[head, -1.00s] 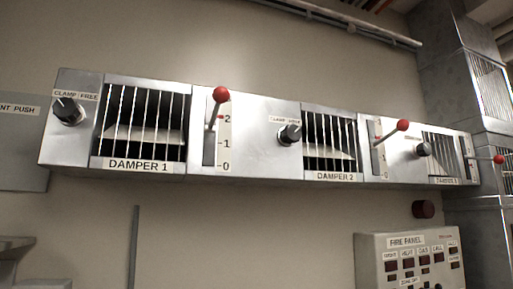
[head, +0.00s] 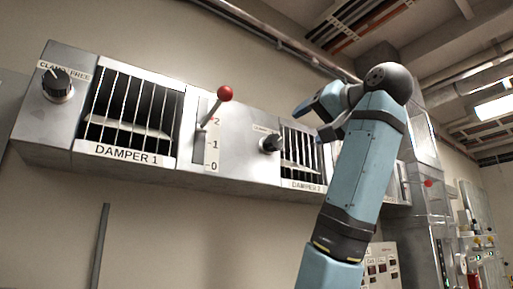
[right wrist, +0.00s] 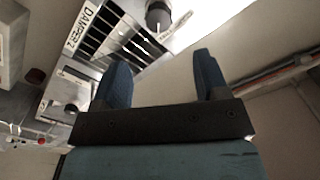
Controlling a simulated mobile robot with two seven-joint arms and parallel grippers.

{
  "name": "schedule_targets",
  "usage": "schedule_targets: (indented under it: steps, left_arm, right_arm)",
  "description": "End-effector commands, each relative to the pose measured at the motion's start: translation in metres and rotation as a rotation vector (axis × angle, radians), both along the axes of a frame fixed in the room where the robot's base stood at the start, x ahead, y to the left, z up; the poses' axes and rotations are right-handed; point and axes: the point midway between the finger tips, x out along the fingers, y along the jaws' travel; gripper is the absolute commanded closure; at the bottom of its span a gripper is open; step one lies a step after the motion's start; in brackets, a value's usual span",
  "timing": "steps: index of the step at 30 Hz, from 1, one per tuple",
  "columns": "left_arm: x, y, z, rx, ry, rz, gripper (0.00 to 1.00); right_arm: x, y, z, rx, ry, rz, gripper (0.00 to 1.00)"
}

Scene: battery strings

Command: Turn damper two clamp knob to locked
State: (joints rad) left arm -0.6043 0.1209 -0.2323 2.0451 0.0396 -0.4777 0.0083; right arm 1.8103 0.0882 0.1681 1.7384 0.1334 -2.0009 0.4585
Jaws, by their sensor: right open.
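The damper 2 clamp knob (head: 271,143) is a black round knob on the metal duct panel, left of the DAMPER 2 grille (head: 302,155). Its label and pointer are too small to read in the head view. My right gripper (head: 311,123) is raised in front of the panel, up and to the right of the knob, open and empty. In the right wrist view the knob (right wrist: 158,15) shows at the top, beyond and apart from the two open blue fingers (right wrist: 161,66). My left gripper is out of view.
Damper 1 has its own clamp knob (head: 57,84), grille (head: 130,110) and red-ball lever (head: 225,93), left of damper 2. My right arm covers the panel right of damper 2. A fire panel (head: 382,265) sits below.

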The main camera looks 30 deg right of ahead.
Motion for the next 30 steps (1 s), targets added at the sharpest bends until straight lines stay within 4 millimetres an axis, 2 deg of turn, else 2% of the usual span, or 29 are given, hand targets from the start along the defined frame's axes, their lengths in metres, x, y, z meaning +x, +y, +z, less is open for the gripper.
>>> schedule_targets:
  steps: [5,15,21,25,30]
  left_arm:
    - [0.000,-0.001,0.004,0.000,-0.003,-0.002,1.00]
    - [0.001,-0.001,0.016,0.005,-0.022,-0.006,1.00]
    - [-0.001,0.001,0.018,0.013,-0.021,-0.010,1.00]
    - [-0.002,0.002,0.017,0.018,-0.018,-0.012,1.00]
    - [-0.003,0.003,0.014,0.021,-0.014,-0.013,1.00]
  right_arm:
    - [0.015,0.001,0.002,0.002,0.003,0.002,0.33]
    - [0.087,0.007,0.002,0.002,0.004,0.001,0.33]
    - [0.119,0.010,0.002,0.001,0.003,0.002,0.33]
    - [0.131,0.010,0.001,0.001,0.001,0.001,0.33]
    - [0.136,0.011,0.001,0.001,0.000,0.000,0.33]
